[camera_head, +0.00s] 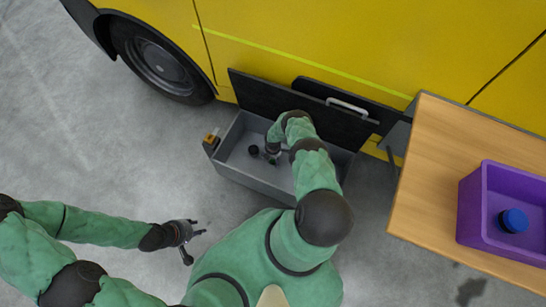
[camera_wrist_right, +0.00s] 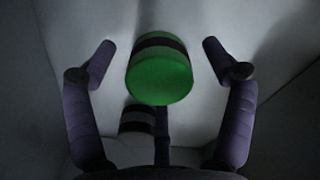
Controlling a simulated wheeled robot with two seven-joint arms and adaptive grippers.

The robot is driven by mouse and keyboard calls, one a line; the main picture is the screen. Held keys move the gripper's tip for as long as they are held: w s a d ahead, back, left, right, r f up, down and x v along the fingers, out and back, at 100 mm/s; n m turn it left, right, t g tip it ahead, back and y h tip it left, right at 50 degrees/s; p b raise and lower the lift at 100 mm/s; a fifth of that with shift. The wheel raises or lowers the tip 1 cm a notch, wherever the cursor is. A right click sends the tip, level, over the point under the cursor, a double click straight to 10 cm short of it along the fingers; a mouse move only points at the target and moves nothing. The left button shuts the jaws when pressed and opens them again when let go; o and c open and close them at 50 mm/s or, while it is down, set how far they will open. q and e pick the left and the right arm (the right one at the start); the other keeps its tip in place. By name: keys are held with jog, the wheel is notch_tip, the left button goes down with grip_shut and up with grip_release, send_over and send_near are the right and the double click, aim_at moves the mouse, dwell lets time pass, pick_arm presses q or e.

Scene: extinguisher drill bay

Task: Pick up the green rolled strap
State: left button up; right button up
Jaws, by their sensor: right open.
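The green rolled strap (camera_wrist_right: 160,80) has a bright green round end and a dark band around its side. In the right wrist view it lies between the two spread fingers of my right gripper (camera_wrist_right: 160,65), with a gap on each side. In the head view my right gripper (camera_head: 266,154) reaches down into a grey open box (camera_head: 245,177) beside the yellow vehicle; my arm hides the strap there. My left gripper (camera_head: 194,243) is open and empty above the floor, to the left of and nearer than the box.
A dark lid (camera_head: 290,107) stands up behind the box. A small orange-and-black latch (camera_head: 211,140) is at its left corner. A wooden table (camera_head: 430,190) at right bears a purple crate (camera_head: 484,215) with a blue round thing (camera_head: 513,220). A dark cylinder (camera_wrist_right: 135,119) lies near the strap.

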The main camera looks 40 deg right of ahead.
jog(key=c, duration=1.4)
jog(key=shift+c, duration=0.2)
jog(key=shift+r, duration=0.15)
